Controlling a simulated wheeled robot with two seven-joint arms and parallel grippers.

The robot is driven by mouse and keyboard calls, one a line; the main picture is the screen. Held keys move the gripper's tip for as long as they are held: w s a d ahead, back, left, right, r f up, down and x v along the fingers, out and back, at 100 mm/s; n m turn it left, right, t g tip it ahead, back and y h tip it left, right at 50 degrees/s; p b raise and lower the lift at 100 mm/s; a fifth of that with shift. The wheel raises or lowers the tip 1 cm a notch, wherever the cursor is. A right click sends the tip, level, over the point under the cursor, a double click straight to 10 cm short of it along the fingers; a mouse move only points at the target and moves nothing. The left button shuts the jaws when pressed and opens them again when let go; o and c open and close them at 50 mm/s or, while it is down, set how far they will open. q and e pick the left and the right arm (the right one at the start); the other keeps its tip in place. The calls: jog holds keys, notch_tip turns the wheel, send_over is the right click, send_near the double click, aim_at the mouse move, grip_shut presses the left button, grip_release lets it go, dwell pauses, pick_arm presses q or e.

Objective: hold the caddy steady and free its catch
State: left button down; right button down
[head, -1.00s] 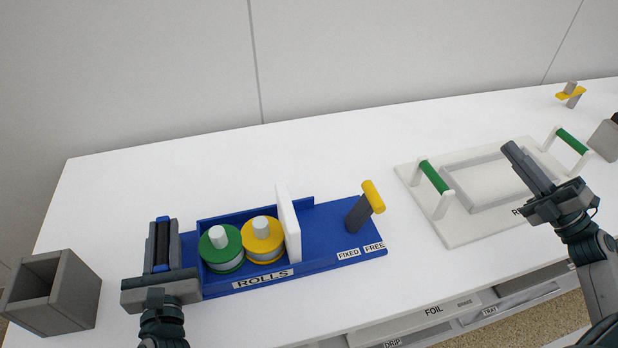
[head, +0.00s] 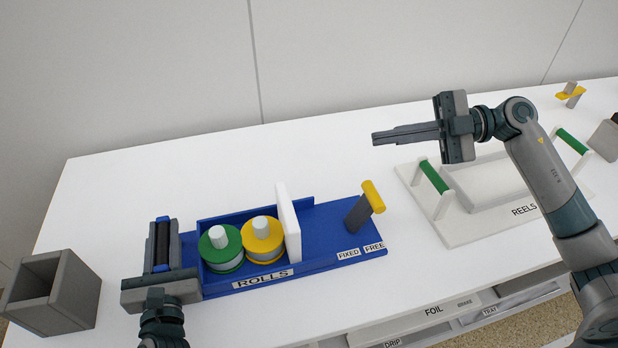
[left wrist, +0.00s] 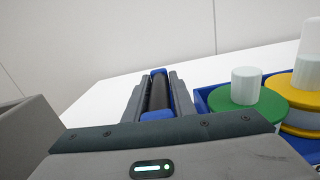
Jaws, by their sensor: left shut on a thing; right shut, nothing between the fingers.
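The blue caddy (head: 318,262), marked ROLLS, sits on the white table with a green roll (head: 222,254) and a yellow roll (head: 264,247) in it. A white upright plate (head: 288,222) stands right of the rolls. The catch lever (head: 360,213), grey with a yellow grip, tilts right near the FIXED and FREE labels. My left gripper (head: 162,245) is shut on the caddy's dark handle with blue ends (left wrist: 159,95) at its left end. My right gripper (head: 376,138) is shut and empty, in the air above and behind the lever, its fingers pointing left.
A grey open box (head: 50,290) stands at the table's left front. A white tray marked REELS with green handles (head: 433,177) lies right of the caddy, partly behind my right arm. A yellow and grey piece (head: 571,95) is at the far right. Labelled drawers sit below the front edge.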

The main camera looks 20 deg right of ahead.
aim_at(372, 192)
pick_arm(q)
jog(key=shift+f, duration=0.35)
pick_arm(e)
jog(key=shift+s+d+f+m+g+h, duration=0.2)
jog(key=shift+f+m+g+h, duration=0.25)
jog(key=shift+m+h, duration=0.75)
jog(key=shift+s+d+f+m+g+h, duration=0.15)
jog(key=shift+d+f+m+g+h, duration=0.25)
jog(key=shift+m+h, duration=0.85)
jog(key=shift+s+d+f+m+g+h, duration=0.15)
jog(key=shift+f+m+g+h, duration=0.35)
jog(key=shift+m+h, duration=0.7)
jog(key=shift+a, duration=0.15)
jog(key=x, duration=0.9)
jog(key=shift+f, duration=0.55)
jog(key=shift+d+f, duration=0.3)
jog(key=shift+d, duration=0.55)
jog(key=shift+d+f, duration=0.35)
jog(key=shift+d, duration=0.45)
